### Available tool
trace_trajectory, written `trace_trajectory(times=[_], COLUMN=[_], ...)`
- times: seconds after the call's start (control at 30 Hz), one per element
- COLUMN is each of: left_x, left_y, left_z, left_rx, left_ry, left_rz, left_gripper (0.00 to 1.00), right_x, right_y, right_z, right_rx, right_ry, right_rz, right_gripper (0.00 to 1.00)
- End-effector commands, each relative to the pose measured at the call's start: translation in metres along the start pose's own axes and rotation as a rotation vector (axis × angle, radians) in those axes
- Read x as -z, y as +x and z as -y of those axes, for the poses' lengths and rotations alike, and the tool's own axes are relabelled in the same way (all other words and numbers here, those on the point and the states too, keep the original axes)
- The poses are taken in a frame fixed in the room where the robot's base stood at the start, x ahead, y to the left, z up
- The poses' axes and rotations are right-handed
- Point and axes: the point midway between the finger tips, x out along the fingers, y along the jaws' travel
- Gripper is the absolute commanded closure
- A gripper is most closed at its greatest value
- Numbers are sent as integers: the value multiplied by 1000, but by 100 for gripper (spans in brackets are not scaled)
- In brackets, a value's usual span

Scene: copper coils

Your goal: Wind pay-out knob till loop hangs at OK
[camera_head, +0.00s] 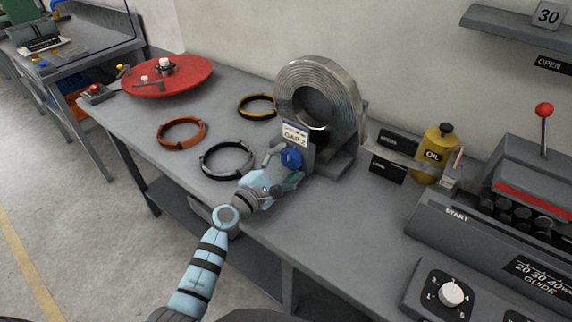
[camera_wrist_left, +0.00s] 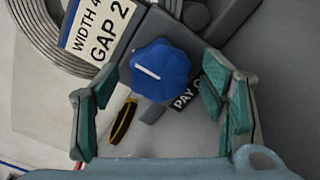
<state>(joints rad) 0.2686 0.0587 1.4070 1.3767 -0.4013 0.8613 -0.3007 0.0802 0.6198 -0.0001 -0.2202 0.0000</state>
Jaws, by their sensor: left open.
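The blue pay-out knob (camera_head: 291,157) sits on the front of the grey coil stand, under a white label reading GAP 2. In the left wrist view the knob (camera_wrist_left: 160,70) has a white line slanting across it. My left gripper (camera_head: 281,170) is open in front of the knob. Its green-padded fingers (camera_wrist_left: 160,95) stand either side of the knob, apart from it. A metal strip coil (camera_head: 340,85) stands upright on the stand. A strip (camera_head: 395,152) runs right from it, past dark label plates (camera_head: 388,173) too small to read. My right gripper is out of view.
A yellow oil bottle (camera_head: 436,155) stands right of the strip. A grey machine (camera_head: 525,190) with a red-knobbed lever fills the right. Several rings, such as the orange one (camera_head: 182,133), lie left. A red turntable (camera_head: 168,76) is at far left.

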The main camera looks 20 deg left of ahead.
Motion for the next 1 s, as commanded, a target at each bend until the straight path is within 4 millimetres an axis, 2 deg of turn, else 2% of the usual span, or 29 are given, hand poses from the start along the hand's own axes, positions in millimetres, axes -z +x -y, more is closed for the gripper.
trace_trajectory(times=[0.17,0.4,0.47,0.77,1.0], left_x=[0,0,0,0,1], left_y=[0,0,0,0,0], left_z=[0,0,0,0,2], left_rx=[0,0,0,0,0], left_ry=[0,0,0,32,149], left_rz=[0,0,0,0,1], left_gripper=[36,74,82,82,82], right_x=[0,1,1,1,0], right_y=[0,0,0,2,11], right_z=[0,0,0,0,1], right_rx=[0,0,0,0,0], right_ry=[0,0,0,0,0], right_rz=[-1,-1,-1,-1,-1], right_gripper=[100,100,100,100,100])
